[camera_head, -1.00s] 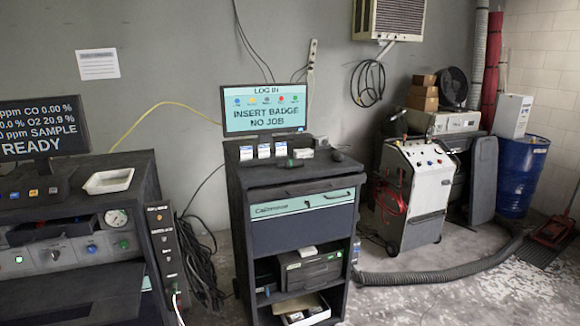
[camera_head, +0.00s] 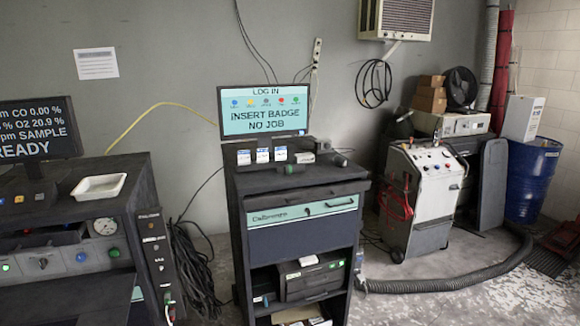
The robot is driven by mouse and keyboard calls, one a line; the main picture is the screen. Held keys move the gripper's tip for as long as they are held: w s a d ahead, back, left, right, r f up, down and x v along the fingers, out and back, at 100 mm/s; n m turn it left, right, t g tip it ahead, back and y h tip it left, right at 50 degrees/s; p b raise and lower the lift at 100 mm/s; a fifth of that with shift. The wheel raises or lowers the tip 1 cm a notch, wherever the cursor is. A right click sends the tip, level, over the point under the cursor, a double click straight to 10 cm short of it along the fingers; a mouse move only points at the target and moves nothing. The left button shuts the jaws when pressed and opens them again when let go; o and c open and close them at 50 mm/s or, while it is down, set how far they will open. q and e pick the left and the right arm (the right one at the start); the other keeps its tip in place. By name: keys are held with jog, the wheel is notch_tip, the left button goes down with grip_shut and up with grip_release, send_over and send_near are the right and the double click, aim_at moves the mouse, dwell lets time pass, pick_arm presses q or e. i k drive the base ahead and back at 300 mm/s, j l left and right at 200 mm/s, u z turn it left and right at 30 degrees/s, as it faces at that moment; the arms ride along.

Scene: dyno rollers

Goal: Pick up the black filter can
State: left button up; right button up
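I cannot clearly make out a black filter can. A small dark rounded object (camera_head: 340,160) lies at the right of the dark cabinet's top (camera_head: 235,180); it may be the can, but it is too small to tell. Another small dark piece with a green part (camera_head: 290,169) lies near the front of that top. Several small white-and-blue labelled items (camera_head: 263,155) stand behind it, below the log-in screen (camera_head: 265,110). Neither of my grippers is in view.
A grey analyser console with a white tray (camera_head: 98,187) stands at left. A white-grey machine (camera_head: 425,200) with red hoses, a thick floor hose (camera_head: 450,284) and a blue barrel (camera_head: 530,180) are at right. Some floor is bare at lower right.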

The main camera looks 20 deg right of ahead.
aim_at(299, 168)
jog(key=i+l+u, duration=0.1)
jog(key=i+l, duration=0.35)
jog(key=l, duration=0.2)
jog(key=i+l+u, duration=0.15)
jog(key=i+l, duration=0.1)
jog(key=l, duration=0.1)
